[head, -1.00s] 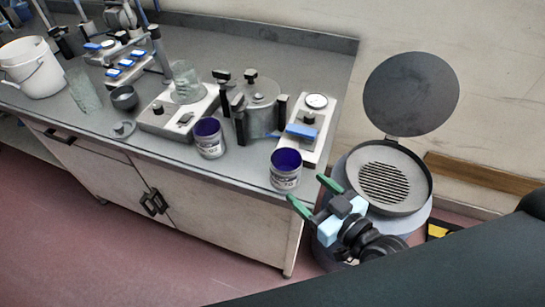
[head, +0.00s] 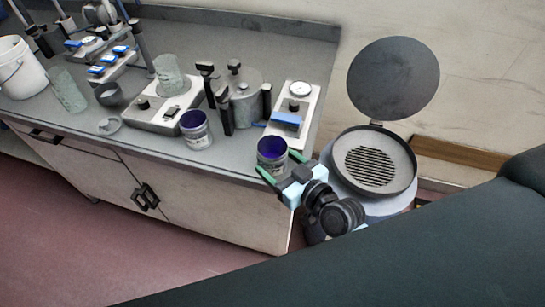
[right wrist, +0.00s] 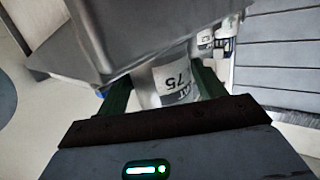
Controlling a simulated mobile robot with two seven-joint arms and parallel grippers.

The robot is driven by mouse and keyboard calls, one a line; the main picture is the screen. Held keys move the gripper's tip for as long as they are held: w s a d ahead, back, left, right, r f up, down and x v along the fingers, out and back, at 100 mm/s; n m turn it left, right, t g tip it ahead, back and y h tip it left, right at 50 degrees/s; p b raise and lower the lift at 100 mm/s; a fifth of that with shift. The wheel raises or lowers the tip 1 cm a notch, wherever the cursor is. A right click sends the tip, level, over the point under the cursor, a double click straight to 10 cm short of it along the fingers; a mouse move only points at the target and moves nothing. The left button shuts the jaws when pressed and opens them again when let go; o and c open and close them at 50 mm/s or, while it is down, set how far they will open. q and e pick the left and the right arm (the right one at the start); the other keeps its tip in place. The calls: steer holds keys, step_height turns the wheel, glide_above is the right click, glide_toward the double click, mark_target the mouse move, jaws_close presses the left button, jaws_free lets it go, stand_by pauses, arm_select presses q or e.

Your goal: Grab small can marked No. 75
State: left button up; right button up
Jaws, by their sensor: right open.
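A small can (head: 272,156) with a white label and purple-blue inside stands at the front right corner of the bench. In the right wrist view the can (right wrist: 172,78) shows an upside-down "75" on its label. My right gripper (head: 281,166) is open, its green fingers on either side of the can's near side; I cannot tell if they touch it. In the right wrist view my right gripper (right wrist: 163,90) has the can between its fingers. A similar can (head: 195,130) stands further left; its number is too small to read. My left gripper is not in view.
A grey pot with black clamps (head: 243,106) and a white device with a dial (head: 297,105) stand behind the can. A round drum with an open lid (head: 375,162) stands right of the bench. A white bucket (head: 17,68) is far left.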

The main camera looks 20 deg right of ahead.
steer(key=shift+w+a, duration=0.2)
steer(key=shift+w, duration=0.3)
steer(key=shift+f, duration=0.1)
steer(key=c, duration=0.7)
steer(key=shift+r, duration=1.4)
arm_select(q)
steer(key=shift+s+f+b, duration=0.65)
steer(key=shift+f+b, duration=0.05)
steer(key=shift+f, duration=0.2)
arm_select(e)
steer(key=shift+d+v, duration=0.2)
steer(key=shift+v, duration=2.45)
steer(key=shift+d+v, duration=0.2)
steer(key=shift+v, duration=2.5)
steer(key=shift+d+v, duration=0.15)
steer(key=shift+v, duration=2.5)
steer(key=shift+w+f, duration=0.1)
steer(key=shift+f, duration=0.05)
